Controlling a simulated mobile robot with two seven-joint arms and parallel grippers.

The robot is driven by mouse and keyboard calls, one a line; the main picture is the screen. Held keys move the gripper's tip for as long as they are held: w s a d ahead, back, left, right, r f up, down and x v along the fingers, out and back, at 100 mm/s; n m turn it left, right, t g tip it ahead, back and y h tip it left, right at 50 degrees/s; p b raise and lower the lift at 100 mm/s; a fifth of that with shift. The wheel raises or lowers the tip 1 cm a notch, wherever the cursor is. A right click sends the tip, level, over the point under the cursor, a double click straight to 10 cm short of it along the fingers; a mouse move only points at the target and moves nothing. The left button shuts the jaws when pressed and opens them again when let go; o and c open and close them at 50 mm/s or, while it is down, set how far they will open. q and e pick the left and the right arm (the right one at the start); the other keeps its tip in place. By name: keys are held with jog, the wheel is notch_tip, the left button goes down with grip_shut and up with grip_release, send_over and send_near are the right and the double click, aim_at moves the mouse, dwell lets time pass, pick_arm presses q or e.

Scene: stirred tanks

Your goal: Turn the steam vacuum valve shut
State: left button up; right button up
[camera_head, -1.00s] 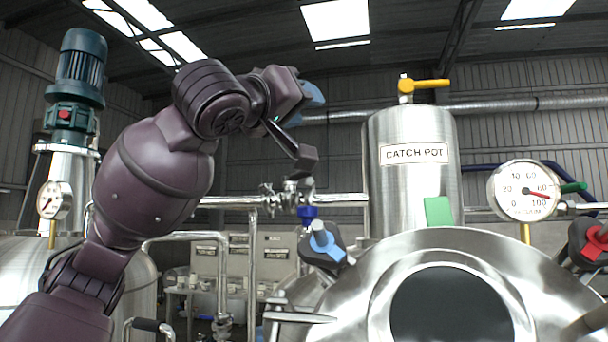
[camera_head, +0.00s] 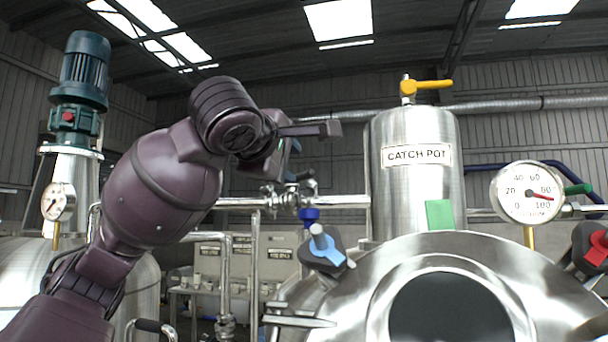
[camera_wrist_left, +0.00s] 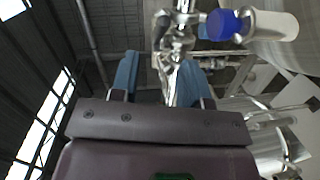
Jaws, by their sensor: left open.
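A steel valve fitting (camera_head: 290,198) with a blue part (camera_head: 309,214) below it sits on the horizontal steel pipe left of the catch pot. I cannot read a label that names it the steam vacuum valve. My left gripper (camera_head: 288,160) is just above this fitting, seen edge-on and partly hidden behind my wrist. In the left wrist view its two blue fingers (camera_wrist_left: 158,80) are spread apart, with steel pipework (camera_wrist_left: 174,45) beyond and between them. The blue part (camera_wrist_left: 228,24) shows at upper right there. Nothing is seen held. My right gripper is out of view.
The catch pot (camera_head: 413,195) has a yellow-handled valve (camera_head: 427,86) on top. A gauge (camera_head: 527,193) with a green handle (camera_head: 578,189) beside it stands right. A steel vessel lid (camera_head: 380,275) with blue (camera_head: 326,247) and red (camera_head: 592,248) clamp knobs fills the front.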

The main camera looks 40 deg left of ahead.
aim_at(302, 174)
pick_arm(q)
jog(key=p+x, duration=0.2)
jog(key=x, duration=0.6)
jog(key=shift+w+a, duration=0.1)
jog(key=shift+w, duration=0.1)
grip_shut()
